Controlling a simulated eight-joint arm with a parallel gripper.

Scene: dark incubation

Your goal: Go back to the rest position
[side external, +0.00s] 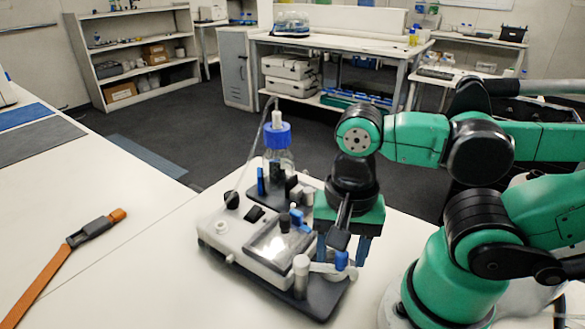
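My gripper (342,248) is a green block with blue fingers that point down, over the right front part of a white bench device. The fingers stand apart and look open, with no held thing clearly visible between them. The white device (228,238) has a tilted screen, a dark base and several small blue, white and black parts on it. A blue part (341,261) of it shows just below my fingers; I cannot tell if they touch. A clear bottle with a blue cap (278,136) stands at the device's back.
An orange strap with a dark buckle (90,231) lies on the white table (130,260) at left. Blue and grey mats (35,137) lie at the far left. Shelves (135,60) and a workbench (340,45) stand across the room. The table left of the device is mostly clear.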

